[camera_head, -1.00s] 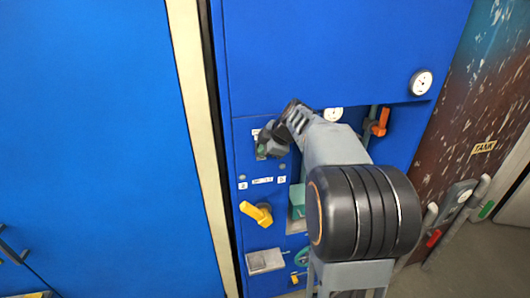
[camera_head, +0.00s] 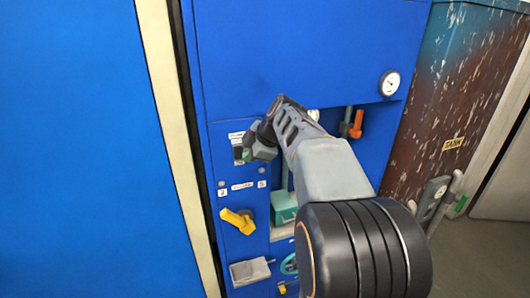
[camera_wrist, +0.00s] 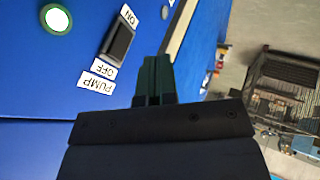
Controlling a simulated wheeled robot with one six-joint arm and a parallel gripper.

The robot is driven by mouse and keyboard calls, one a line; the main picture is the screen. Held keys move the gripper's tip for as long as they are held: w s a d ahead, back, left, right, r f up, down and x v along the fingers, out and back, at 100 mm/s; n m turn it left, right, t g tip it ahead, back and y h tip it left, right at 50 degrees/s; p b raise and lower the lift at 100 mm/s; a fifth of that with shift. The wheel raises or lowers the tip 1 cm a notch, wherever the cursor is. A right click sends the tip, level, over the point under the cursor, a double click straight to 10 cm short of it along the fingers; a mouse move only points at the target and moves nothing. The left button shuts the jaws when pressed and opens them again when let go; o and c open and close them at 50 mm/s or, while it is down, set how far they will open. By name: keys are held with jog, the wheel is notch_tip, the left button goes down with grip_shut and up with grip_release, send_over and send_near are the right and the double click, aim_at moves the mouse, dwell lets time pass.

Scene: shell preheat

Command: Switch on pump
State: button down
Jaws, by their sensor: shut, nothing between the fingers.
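The pump switch (camera_wrist: 118,42) is a dark rocker on the blue panel in the wrist view. It has ON above, and OFF and PUMP labels (camera_wrist: 96,82) below. My gripper (camera_wrist: 155,75) is shut and empty, its dark green fingertips just right of the switch in that view. I cannot tell whether they touch the panel. In the head view my gripper (camera_head: 247,155) is at the small switch plate on the panel's left part and partly hides it. Which way the rocker is pressed is unclear.
Below on the panel are a yellow handle (camera_head: 238,221) and a grey box (camera_head: 250,271). An orange-handled valve (camera_head: 356,125) and a gauge (camera_head: 389,83) are to the right.

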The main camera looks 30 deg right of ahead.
jog(key=v, duration=0.7)
jog(key=shift+s+b, duration=0.35)
jog(key=shift+d, duration=0.1)
jog(key=s+a+f+m+g+h, duration=0.15)
jog(key=s+f+m, duration=0.25)
jog(key=f+m, duration=0.9)
jog(key=s+a+f+m+g+h, duration=0.1)
jog(key=s+a+f, duration=0.7)
jog(key=a, duration=0.3)
jog(key=shift+s+a+f+m+h, duration=0.25)
jog(key=shift+s+m+h, duration=0.1)
jog(key=shift+s, duration=0.4)
